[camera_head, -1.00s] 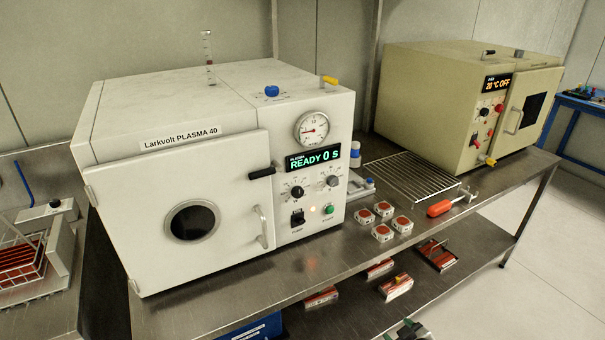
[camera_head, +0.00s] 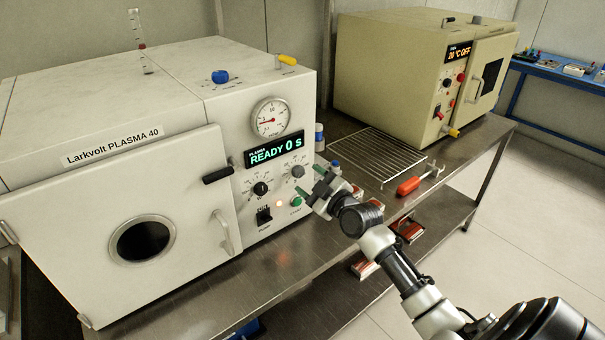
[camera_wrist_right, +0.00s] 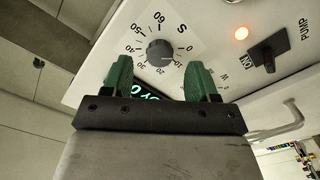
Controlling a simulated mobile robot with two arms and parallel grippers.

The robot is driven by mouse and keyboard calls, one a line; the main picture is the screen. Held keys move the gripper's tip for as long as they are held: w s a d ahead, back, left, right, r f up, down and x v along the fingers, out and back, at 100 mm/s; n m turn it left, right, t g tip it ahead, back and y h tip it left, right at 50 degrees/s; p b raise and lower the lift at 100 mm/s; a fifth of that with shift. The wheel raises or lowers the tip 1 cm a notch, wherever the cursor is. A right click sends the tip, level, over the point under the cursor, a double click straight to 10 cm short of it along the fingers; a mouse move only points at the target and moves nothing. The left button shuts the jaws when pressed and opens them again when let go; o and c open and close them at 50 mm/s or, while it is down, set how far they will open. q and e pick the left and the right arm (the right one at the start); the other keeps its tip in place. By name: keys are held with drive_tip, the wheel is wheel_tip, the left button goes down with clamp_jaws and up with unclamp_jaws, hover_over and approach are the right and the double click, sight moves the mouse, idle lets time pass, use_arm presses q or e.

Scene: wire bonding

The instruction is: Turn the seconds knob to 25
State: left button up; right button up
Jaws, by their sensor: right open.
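The seconds knob (camera_head: 298,171) is a small grey dial on the white Larkvolt PLASMA 40 machine (camera_head: 60,110), right of a black knob (camera_head: 260,188). The right wrist view shows the seconds knob (camera_wrist_right: 159,52) with a printed scale from 0 to 60 around it; its pointer is too small to read. The display (camera_head: 274,151) reads READY 0 s. My right gripper (camera_head: 311,182) is open in front of the panel. In the wrist view its green fingertips (camera_wrist_right: 159,77) frame the knob from both sides, apparently apart from it. My left gripper is out of view.
The door handle (camera_head: 222,232) juts out to the left. A wire rack (camera_head: 375,155) and beige oven (camera_head: 400,80) stand to the right.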

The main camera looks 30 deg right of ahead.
sight(301, 174)
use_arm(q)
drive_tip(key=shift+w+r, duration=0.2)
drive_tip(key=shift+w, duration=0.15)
use_arm(e)
drive_tip(key=shift+w+a, duration=0.15)
drive_tip(key=shift+w, duration=1.45)
drive_tip(key=c, duration=0.9)
drive_tip(key=shift+c, duration=0.2)
